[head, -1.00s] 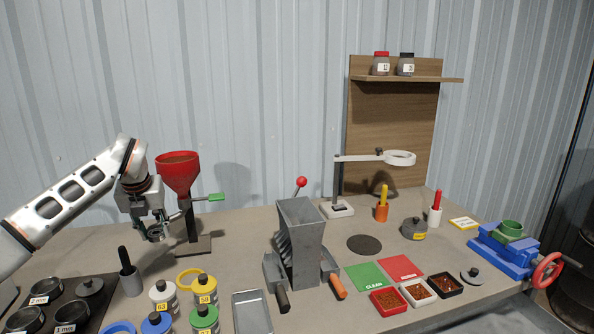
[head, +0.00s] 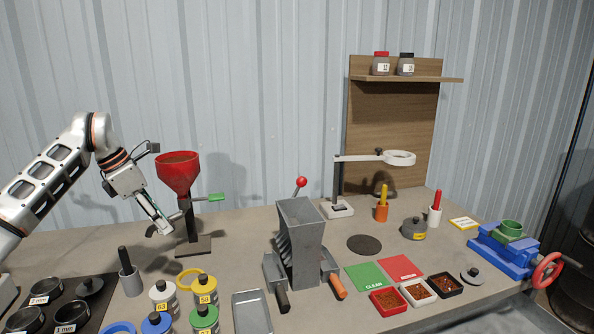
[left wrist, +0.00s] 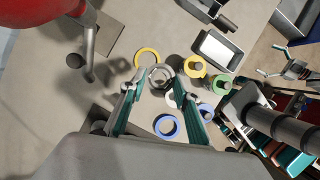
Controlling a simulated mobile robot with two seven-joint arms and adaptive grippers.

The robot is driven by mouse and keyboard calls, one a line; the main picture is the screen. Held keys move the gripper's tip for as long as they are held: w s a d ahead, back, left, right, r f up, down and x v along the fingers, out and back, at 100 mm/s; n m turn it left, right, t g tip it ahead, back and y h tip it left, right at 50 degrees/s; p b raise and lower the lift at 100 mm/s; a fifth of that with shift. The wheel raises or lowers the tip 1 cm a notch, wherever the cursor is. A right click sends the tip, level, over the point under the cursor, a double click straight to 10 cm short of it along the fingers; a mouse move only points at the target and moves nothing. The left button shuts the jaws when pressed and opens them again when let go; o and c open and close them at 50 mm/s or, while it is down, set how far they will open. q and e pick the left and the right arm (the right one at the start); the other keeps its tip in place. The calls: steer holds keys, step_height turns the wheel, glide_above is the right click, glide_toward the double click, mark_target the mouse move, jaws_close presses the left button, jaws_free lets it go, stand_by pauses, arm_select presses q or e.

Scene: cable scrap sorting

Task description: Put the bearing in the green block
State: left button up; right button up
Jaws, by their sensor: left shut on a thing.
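The bearing, a silver-grey ring (left wrist: 161,75), is between the fingertips of my left gripper (left wrist: 158,80) in the left wrist view. The left gripper (head: 164,229) is shut on it, in the air left of the red funnel's stand in the head view; the ring is hard to make out there. The green block (head: 510,230), with a round opening on top, sits in the blue vise (head: 500,257) at the far right of the bench, well away from the left gripper. What looks like my right gripper (left wrist: 296,69) shows small at the right of the left wrist view.
The red funnel (head: 178,167) stands right beside the left gripper. Bottles (head: 204,289), a yellow ring (head: 188,277) and a metal tray (head: 252,312) lie in front. A grey hopper (head: 301,239) and a magnifier lamp (head: 398,158) stand between the gripper and the vise.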

arm_select(q)
steer(key=s+d+r+m+g, duration=0.2)
steer(key=s+r+m+g, duration=0.3)
steer(key=m, duration=0.8)
steer(key=s+d+r+m+g, duration=0.1)
steer(key=d+m, duration=0.2)
steer(key=d, duration=0.5)
steer(key=shift+s+d+r+m+y, duration=0.2)
steer(key=shift+s+m+y, duration=0.1)
steer(key=shift+m+y, duration=0.1)
steer(key=shift+r, duration=0.1)
steer(key=d, duration=0.1)
steer(key=s+d+f+m, duration=0.1)
steer(key=d, duration=0.1)
steer(key=s+d+f+m, duration=0.1)
steer(key=shift+s+d+g+y, duration=0.25)
steer(key=shift+d+g+y, duration=0.05)
steer(key=shift+d+y, duration=0.1)
steer(key=shift+s+d+m, duration=0.15)
steer(key=shift+m, duration=0.15)
steer(key=shift+s+d+f+m, duration=0.3)
steer(key=shift+s+d+f, duration=0.1)
steer(key=shift+d+f, duration=0.1)
